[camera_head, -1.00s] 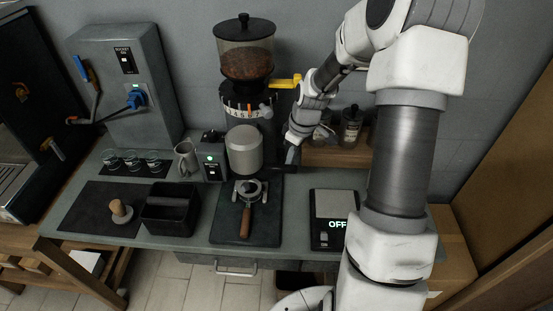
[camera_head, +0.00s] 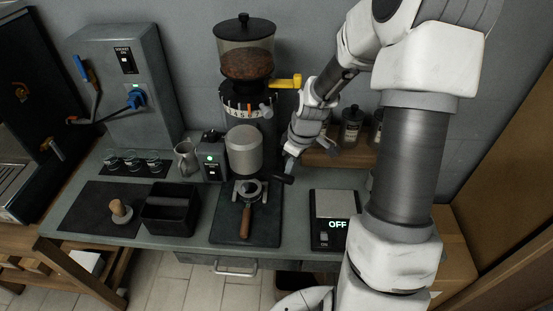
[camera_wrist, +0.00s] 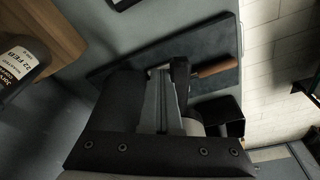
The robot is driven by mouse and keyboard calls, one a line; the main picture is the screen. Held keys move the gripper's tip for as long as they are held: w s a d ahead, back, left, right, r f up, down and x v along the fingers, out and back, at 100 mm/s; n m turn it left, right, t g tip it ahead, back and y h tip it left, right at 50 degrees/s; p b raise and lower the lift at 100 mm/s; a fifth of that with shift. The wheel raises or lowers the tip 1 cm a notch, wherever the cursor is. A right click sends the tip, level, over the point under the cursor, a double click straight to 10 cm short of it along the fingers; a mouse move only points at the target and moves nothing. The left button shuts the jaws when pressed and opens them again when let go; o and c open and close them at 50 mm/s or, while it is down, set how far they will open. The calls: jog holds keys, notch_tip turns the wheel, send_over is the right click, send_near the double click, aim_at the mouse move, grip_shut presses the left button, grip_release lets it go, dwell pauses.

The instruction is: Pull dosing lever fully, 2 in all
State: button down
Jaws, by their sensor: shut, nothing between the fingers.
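The coffee grinder (camera_head: 238,110) stands at the back of the counter, with a grey doser chamber (camera_head: 243,152) on its front. The dosing lever's dark handle (camera_head: 283,178) appears at the lower right of the chamber. My gripper (camera_head: 289,166) is just above and right of that handle, pointing down, with its fingers together and nothing between them. In the wrist view the shut fingers (camera_wrist: 165,100) point over the counter. A dark bar, possibly the lever, stands beside them; I cannot tell whether they touch.
A portafilter (camera_head: 246,205) with a wooden handle lies on a dark mat (camera_head: 262,232) below the chamber. A scale (camera_head: 334,215) reading OFF stands to the right. A yellow handle (camera_head: 286,82) sticks out above my gripper. Jars (camera_head: 351,125) stand on a wooden shelf behind.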

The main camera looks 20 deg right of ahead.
notch_tip(320, 180, up, 8)
jog(key=p, duration=0.6)
jog(key=shift+f, duration=0.25)
dwell(1.4)
jog(key=s+a+r+m+t+h, duration=0.15)
jog(key=s+a+r, duration=0.25)
jog(key=r, duration=0.4)
jog(key=s+a+r+m+t, duration=0.1)
jog(key=s+a+r+m, duration=0.3)
jog(key=r, duration=0.5)
jog(key=s+r+m+t, duration=0.1)
jog(key=s+r, duration=0.4)
jog(key=s, duration=0.7)
jog(key=shift+a+m, duration=0.2)
jog(key=shift+m, duration=0.25)
